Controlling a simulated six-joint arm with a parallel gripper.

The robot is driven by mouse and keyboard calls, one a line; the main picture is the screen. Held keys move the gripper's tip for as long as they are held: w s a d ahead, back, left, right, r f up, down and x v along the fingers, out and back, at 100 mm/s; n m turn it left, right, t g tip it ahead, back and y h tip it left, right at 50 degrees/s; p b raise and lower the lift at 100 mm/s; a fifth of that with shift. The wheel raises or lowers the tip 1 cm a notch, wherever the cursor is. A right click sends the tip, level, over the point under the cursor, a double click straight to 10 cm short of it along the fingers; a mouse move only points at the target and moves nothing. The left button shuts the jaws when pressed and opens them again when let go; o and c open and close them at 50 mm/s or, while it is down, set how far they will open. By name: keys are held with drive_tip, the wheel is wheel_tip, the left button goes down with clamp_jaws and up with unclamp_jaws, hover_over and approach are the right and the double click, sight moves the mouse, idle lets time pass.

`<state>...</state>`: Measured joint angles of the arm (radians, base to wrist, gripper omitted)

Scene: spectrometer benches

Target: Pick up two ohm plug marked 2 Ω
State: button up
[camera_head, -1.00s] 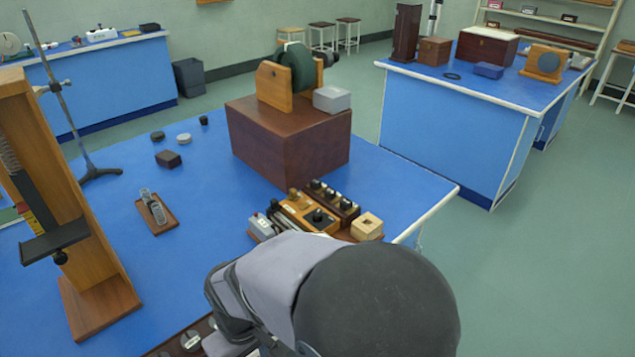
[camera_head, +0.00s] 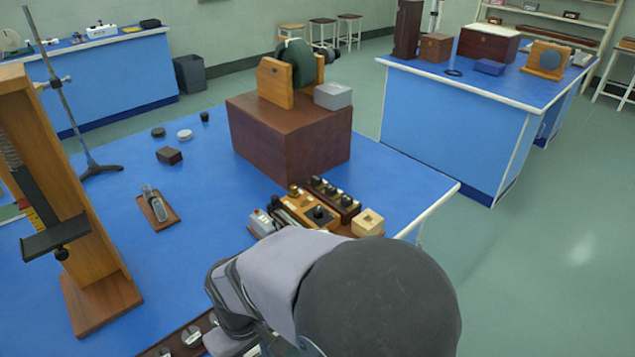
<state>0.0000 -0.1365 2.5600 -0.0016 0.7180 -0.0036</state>
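A long wooden box (camera_head: 162,350) at the bottom edge has several round silver-topped pieces (camera_head: 191,336) along it, partly cut off and partly behind my arm. I cannot read any mark on them, so I cannot tell which is the two ohm plug. My arm, grey with a large dark rounded joint, covers the lower middle of the view. My gripper's fingertips do not show; they are hidden behind the arm or out of frame.
Wooden electrical units (camera_head: 310,207) stand beyond my arm at the blue bench's right edge. A large brown box (camera_head: 288,140) stands behind them. A tall wooden stand (camera_head: 65,190) is at left, near a small tray (camera_head: 157,207).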

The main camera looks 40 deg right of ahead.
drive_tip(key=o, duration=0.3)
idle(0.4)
